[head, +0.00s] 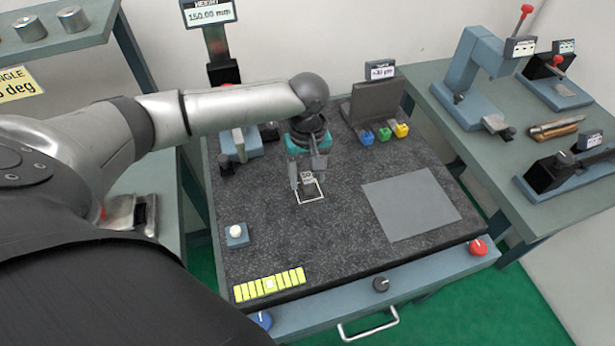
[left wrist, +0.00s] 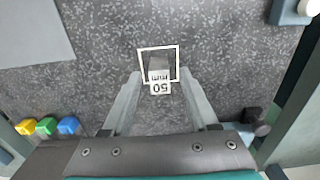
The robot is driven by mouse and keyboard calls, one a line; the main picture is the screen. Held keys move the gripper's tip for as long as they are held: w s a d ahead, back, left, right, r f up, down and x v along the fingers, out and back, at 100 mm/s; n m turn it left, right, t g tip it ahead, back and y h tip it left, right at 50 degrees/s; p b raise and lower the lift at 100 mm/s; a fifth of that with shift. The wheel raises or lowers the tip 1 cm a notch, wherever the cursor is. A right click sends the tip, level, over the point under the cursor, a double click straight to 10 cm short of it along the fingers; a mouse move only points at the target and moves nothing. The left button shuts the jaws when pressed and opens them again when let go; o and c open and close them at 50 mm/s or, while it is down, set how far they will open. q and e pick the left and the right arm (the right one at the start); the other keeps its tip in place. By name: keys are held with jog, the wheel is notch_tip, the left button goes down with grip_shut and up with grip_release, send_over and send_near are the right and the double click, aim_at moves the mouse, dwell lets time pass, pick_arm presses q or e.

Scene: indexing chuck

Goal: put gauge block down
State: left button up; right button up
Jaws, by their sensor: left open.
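The gauge block (head: 308,179) is a small grey block on the dark granite plate (head: 330,250). It stands at the white square outline (head: 311,199), near the outline's back side. In the left wrist view the block (left wrist: 159,78) shows a white label reading 50 mm, and the white outline (left wrist: 157,48) is around its far part. My left gripper (head: 307,180) points down over the block, with its fingers open on either side of it. In the left wrist view there are gaps between the fingers (left wrist: 160,95) and the block. My right gripper is not in view.
A grey mat (head: 411,203) lies to the right on the plate. Blue, green and yellow blocks (head: 384,134) stand at the back right. A yellow row of pieces (head: 269,285) and a white button (head: 236,232) are at the front left. The plate's middle front is clear.

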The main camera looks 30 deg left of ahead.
aim_at(308, 177)
pick_arm(q)
notch_tip(308, 177, up, 11)
jog(key=p, duration=0.2)
dwell(0.3)
